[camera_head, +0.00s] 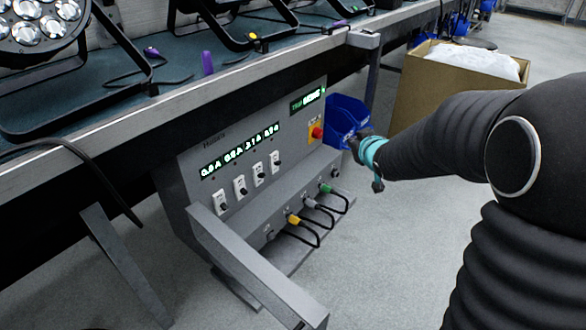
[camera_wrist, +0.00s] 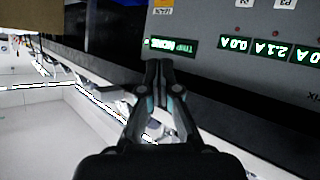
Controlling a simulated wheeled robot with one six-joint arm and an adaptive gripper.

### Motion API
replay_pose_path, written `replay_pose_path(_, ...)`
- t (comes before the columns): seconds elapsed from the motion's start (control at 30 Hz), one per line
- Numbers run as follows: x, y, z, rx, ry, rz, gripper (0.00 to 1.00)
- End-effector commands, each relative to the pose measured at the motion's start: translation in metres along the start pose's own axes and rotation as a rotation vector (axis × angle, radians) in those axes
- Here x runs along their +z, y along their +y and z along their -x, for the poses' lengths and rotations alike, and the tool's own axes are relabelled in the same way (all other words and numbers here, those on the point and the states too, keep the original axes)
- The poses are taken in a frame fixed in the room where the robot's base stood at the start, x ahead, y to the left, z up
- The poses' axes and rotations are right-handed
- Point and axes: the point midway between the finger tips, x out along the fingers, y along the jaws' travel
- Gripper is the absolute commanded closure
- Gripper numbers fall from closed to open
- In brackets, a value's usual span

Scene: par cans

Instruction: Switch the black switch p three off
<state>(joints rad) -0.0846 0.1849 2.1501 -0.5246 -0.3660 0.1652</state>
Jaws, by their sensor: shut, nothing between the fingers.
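A grey power panel (camera_head: 185,170) stands under the bench and carries a row of several black switches on white plates. The third switch from the left (camera_head: 259,173) sits below the third green display, which reads about 2.1 A in the wrist view (camera_wrist: 267,50). The label near that display in the wrist view looks like P3. The lever's position is too small to tell. My gripper (camera_head: 356,143) is shut and empty, right of the panel and in front of the blue bin. The shut fingertips show in the wrist view (camera_wrist: 158,66), below the trip display. The switches are outside that view.
A red knob on a yellow plate (camera_head: 316,131) and a blue bin (camera_head: 344,112) are at the panel's right. Cables (camera_head: 310,235) loop from its lower ledge. A grey rail (camera_head: 255,265) juts out at front left. A cardboard box (camera_head: 420,95) stands behind my arm.

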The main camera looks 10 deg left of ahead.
Motion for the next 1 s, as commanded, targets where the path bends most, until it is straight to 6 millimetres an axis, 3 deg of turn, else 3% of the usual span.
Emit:
replay_pose_path(0.03,0.003,-0.010,-0.020,-0.038,0.028,0.012,1.00)
replay_pose_path(0.2,0.009,-0.052,-0.074,-0.183,0.159,0.040,1.00)
replay_pose_path(0.4,0.034,-0.111,-0.117,-0.382,0.305,0.029,1.00)
replay_pose_path(0.6,0.065,-0.164,-0.134,-0.567,0.425,-0.018,1.00)
replay_pose_path(0.7,0.076,-0.180,-0.135,-0.629,0.465,-0.041,1.00)
replay_pose_path(1.0,0.086,-0.196,-0.136,-0.689,0.504,-0.066,1.00)
